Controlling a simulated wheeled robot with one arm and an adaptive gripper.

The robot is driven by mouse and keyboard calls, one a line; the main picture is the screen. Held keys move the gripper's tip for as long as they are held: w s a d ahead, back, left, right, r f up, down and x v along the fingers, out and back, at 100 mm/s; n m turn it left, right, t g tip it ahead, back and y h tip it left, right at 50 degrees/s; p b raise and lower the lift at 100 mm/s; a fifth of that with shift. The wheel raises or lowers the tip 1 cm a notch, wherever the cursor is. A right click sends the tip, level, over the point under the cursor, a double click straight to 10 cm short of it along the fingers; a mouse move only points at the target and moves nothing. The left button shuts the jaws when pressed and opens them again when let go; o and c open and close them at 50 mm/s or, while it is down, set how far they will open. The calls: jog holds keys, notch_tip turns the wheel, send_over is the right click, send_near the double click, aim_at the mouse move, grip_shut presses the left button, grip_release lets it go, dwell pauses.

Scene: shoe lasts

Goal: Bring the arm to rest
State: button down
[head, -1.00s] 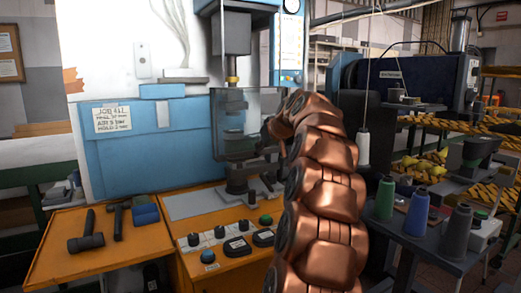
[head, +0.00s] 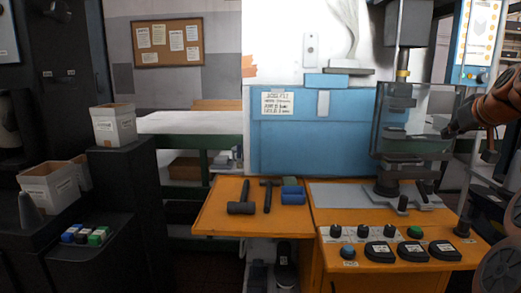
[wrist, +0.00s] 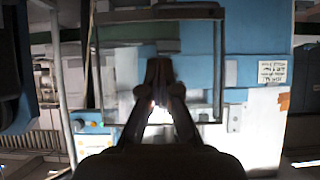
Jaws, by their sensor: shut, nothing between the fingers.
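My copper arm comes in from the right edge in the head view. My gripper (head: 447,131) is dark and points left, in front of the clear guard of the blue press. In the wrist view my gripper (wrist: 159,72) has its fingers together with nothing between them. Behind it in that view are the guard frame (wrist: 222,60) and the blue panel with its white paper note (wrist: 272,72).
An orange workbench (head: 216,215) holds two dark hammers (head: 242,198) and a blue block (head: 293,196). The press (head: 400,110) stands behind a row of knobs and black buttons (head: 379,252). White boxes (head: 114,124) stand on dark shelving at left.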

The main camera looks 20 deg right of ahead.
jog(key=w+a+f+n+g+y, duration=0.1)
jog(key=w+a+f+g+y, duration=0.1)
jog(key=a+f, duration=0.8)
jog(key=w+a+f+n+g+y, duration=0.2)
jog(key=a+f+y, duration=0.1)
jog(key=a, duration=1.3)
jog(key=s+a+f+g, duration=0.3)
jog(key=s+a+f, duration=0.3)
jog(key=a, duration=0.4)
jog(key=s+a+f+g+h, duration=0.1)
jog(key=s+a+f+g, duration=0.3)
jog(key=s+f, duration=0.7)
jog(key=s+a+f+g, duration=0.3)
jog(key=s+a+f, duration=0.35)
jog(key=s, duration=0.85)
notch_tip(320, 180, up, 19)
jog(key=t+p, duration=0.1)
jog(key=p, duration=1.7)
jog(key=shift+w+d+n+t, duration=0.3)
jog(key=shift+w+d+n, duration=0.05)
jog(key=shift+w+n, duration=0.05)
